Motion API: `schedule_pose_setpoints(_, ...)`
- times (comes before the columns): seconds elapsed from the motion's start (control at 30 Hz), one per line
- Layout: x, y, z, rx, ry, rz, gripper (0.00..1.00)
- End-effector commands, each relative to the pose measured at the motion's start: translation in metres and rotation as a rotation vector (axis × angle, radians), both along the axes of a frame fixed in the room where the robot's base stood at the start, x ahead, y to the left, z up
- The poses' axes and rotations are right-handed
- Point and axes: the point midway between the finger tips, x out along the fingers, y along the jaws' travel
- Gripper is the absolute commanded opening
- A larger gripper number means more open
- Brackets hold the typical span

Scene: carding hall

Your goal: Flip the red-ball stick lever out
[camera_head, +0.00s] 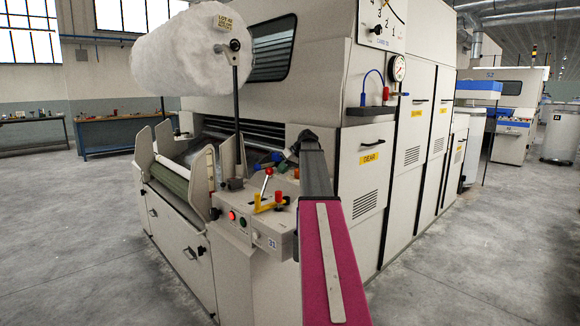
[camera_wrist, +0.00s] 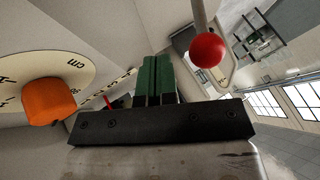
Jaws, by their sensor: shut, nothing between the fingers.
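The lever is a thin pale stick (camera_head: 264,185) with a red ball (camera_head: 269,171) on top, standing on the machine's control ledge in the head view. In the wrist view the red ball (camera_wrist: 207,50) hangs on its grey rod (camera_wrist: 200,14), right of my fingers. The lever's base is not clear.
A yellow handle with an orange-red knob (camera_head: 279,196) stands close by on the ledge. An orange knob (camera_wrist: 48,100) on a cream dial (camera_wrist: 72,68) shows left in the wrist view. Red (camera_head: 231,215) and green (camera_head: 242,221) buttons are in front. Open floor lies right.

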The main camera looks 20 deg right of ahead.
Motion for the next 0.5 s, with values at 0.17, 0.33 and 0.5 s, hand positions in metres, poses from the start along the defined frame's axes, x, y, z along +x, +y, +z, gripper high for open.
schedule_pose_setpoints(0.17,-0.003,0.016,0.003,-0.001,-0.001,0.002,0.00)
schedule_pose_setpoints(0.33,-0.003,0.019,0.004,0.000,0.000,0.000,0.00)
schedule_pose_setpoints(0.5,-0.003,0.019,0.004,0.000,0.000,0.000,0.00)
